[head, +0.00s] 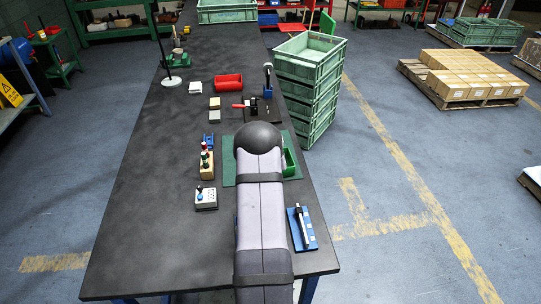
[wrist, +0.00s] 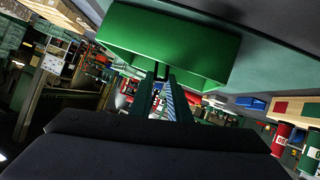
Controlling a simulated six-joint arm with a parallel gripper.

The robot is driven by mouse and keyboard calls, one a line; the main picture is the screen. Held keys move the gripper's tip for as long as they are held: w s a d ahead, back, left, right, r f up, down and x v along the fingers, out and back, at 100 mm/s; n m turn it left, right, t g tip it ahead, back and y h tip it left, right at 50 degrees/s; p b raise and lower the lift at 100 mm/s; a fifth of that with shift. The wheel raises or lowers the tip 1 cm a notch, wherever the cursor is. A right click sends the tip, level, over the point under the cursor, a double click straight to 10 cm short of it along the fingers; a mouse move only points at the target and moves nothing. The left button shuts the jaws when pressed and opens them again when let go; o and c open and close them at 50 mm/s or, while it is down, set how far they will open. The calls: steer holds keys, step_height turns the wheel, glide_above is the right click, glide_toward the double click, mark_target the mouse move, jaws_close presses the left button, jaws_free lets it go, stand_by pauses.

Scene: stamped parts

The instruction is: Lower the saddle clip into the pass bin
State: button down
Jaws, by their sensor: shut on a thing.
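My gripper (wrist: 162,78) shows in the wrist view with its two fingers close together, shut on the saddle clip; the clip itself is too small and dark to make out. A green bin (wrist: 175,42) fills the top of the wrist view, just beyond the fingertips. In the head view the green bin (head: 290,163) shows only in part, at the right of my arm, which hides my gripper and the clip. I cannot tell whether the clip is inside the bin or just outside it.
A green mat (head: 228,176) lies under the bin. A blue plate with a tool (head: 303,228) lies right of my arm; a wooden block with bottles (head: 207,164) and a white box (head: 206,199) stand left.

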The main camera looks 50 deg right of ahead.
steer(key=shift+f+b, duration=0.9)
steer(key=shift+f, duration=0.2)
stand_by(0.5)
steer(key=c, duration=1.6)
jaws_free()
steer(key=shift+s+a, duration=0.1)
steer(key=shift+b+v, duration=0.65)
steer(key=shift+v, duration=2.95)
steer(key=shift+r, duration=0.1)
